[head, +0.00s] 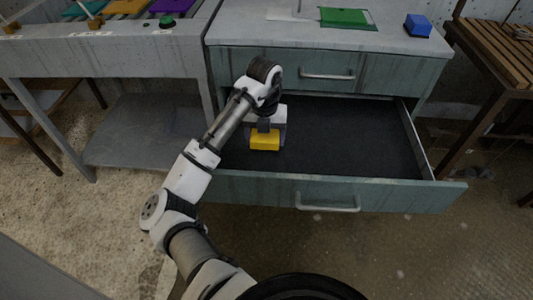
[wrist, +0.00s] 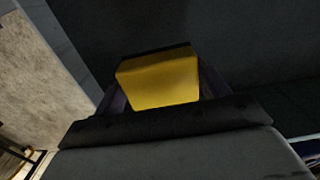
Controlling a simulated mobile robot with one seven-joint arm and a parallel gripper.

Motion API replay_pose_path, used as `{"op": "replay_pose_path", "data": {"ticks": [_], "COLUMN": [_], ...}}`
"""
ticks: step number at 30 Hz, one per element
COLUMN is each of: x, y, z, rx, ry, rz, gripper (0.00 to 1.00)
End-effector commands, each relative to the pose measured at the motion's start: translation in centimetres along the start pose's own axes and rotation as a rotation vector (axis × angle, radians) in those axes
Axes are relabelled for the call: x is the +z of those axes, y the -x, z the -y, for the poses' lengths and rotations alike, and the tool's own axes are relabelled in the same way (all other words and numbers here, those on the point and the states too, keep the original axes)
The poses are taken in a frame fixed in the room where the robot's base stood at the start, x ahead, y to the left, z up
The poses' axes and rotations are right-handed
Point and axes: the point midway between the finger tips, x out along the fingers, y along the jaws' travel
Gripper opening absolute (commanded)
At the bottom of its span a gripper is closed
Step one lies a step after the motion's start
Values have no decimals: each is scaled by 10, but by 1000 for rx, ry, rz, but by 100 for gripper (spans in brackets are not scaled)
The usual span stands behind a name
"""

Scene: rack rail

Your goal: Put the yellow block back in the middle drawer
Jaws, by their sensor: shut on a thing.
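The yellow block (head: 264,141) is between the fingers of my gripper (head: 266,133), over the left part of the open drawer (head: 350,140). My gripper is shut on the block. In the wrist view the yellow block (wrist: 160,80) fills the space between the dark fingers of my gripper (wrist: 160,88). The drawer is pulled well out below a closed upper drawer (head: 330,72), and its dark floor looks bare. I cannot tell whether the block touches the drawer floor.
A blue block (head: 418,25) and a green mat (head: 345,17) are on the cabinet top. A grey bench (head: 115,55) with coloured panels stands at left, a slatted wooden table (head: 495,50) at right. The drawer's right half is free.

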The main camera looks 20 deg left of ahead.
Motion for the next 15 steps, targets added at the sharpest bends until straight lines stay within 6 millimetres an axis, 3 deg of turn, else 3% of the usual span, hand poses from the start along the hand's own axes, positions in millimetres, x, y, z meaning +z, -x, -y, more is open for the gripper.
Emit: {"op": "replay_pose_path", "data": {"ticks": [2, 10, 15], "x": [0, 0, 0], "y": [-15, -34, -60], "z": [0, -1, -1], "rx": [-3, 0, 1], "ry": [2, 1, 2], "rz": [-1, 0, -1], "gripper": [53, 53, 53]}}
